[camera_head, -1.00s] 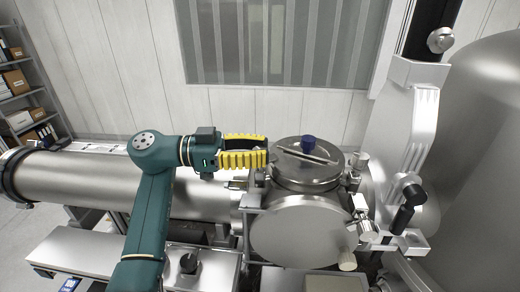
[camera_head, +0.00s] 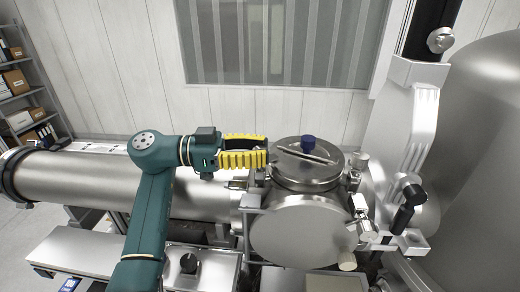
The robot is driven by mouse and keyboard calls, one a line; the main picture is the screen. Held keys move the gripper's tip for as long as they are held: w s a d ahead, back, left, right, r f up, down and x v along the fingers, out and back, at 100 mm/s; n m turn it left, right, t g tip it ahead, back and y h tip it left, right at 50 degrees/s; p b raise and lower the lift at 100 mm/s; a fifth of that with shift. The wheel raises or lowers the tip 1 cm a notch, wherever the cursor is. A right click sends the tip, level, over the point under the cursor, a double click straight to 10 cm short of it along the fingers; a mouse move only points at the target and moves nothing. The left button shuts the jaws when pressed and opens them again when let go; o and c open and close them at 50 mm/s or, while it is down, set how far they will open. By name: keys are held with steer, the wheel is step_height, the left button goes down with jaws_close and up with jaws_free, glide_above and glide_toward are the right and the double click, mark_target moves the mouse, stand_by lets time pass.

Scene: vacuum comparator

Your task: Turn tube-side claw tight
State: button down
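My gripper (camera_head: 262,156), with yellow and black fingers, points right at the left edge of the round metal chamber (camera_head: 300,235). It is close beside the chamber's top lid (camera_head: 310,165), which bears a blue knob (camera_head: 308,143). A small metal clamp-like part (camera_head: 238,184) shows just below the fingers, at the joint between the horizontal steel tube (camera_head: 100,188) and the chamber. I cannot tell whether this is the tube-side claw, or whether the fingers touch anything. The two fingers lie one behind the other, and their tips are partly hidden against the chamber, so the grip is unclear.
Metal clamps (camera_head: 361,160) sit on the chamber's right side, near a black handle (camera_head: 408,208). A large steel vessel (camera_head: 475,150) fills the right. A metal box with a black knob (camera_head: 189,263) stands in front. A shelf (camera_head: 25,90) is far left.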

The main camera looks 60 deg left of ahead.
steer(key=c, duration=0.7)
jaws_free()
steer(key=v, duration=1.2)
